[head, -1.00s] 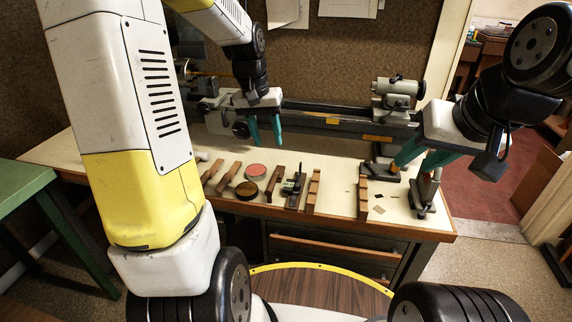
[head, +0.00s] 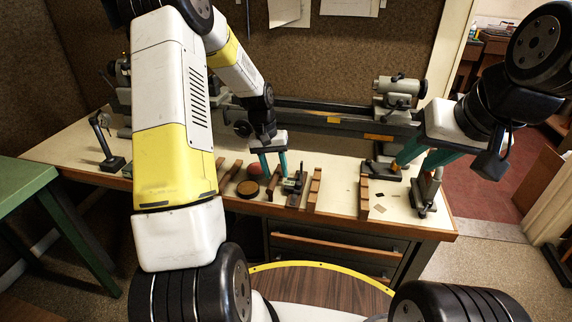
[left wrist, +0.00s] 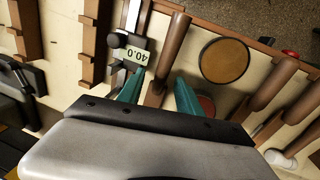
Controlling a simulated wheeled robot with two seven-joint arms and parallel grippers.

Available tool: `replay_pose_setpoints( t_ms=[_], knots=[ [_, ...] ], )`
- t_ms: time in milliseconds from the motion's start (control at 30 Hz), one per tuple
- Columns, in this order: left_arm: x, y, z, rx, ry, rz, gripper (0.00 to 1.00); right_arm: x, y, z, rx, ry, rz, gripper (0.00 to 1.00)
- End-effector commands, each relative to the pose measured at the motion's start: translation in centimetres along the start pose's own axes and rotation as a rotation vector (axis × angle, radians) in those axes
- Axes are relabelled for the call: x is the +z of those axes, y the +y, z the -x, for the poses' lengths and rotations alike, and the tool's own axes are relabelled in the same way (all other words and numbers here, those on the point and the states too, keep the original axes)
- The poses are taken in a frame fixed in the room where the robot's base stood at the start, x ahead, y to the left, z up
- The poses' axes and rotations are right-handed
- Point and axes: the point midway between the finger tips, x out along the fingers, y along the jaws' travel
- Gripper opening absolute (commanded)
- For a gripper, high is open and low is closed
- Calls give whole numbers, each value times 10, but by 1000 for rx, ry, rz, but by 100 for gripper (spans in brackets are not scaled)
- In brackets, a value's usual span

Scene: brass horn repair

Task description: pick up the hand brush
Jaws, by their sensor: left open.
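A long brown wooden handle (left wrist: 172,45) lies on the bench between the fingers of my left gripper (left wrist: 158,84) in the left wrist view. It looks like the hand brush, but no bristles show, so I cannot be sure. In the head view it (head: 273,184) lies beside the small gauge. My left gripper (head: 275,174) is open, pointing down just above the bench, with one finger on each side of the handle and no clear grip. My right gripper (head: 413,166) is open and empty over the right part of the bench.
A gauge marked 40.0 (left wrist: 130,54) is close beside the left finger. A round brown disc (left wrist: 225,61) lies on the other side, near more wooden-handled tools (left wrist: 265,85). Notched wooden racks (head: 314,188) stand to the right. A lathe (head: 330,118) spans the back.

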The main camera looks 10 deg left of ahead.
Motion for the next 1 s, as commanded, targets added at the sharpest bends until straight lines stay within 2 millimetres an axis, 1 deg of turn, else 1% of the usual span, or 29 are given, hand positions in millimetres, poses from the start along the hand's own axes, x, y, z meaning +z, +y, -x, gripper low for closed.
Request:
replay_pose_setpoints(
  t_ms=[67,267,300,367,400,467,500,867,1000],
  knots=[
    [0,0,-4,0,0,0,42,0,0,0,0,0,0,36],
    [0,0,-4,0,0,1,42,0,0,0,0,0,0,36],
    [0,0,-4,0,0,1,34,0,0,0,0,0,0,36],
    [0,0,-4,0,0,1,22,0,0,0,0,0,0,36],
    [0,0,-3,0,0,1,14,0,0,0,0,0,0,36],
    [0,0,-3,0,0,1,3,0,0,0,0,0,0,36],
    [0,0,-3,0,0,1,0,0,0,0,0,0,0,36],
    [0,0,-2,0,1,1,0,0,0,0,0,0,0,36],
    [0,1,5,0,2,1,0,0,0,0,0,0,0,36]
  ],
)
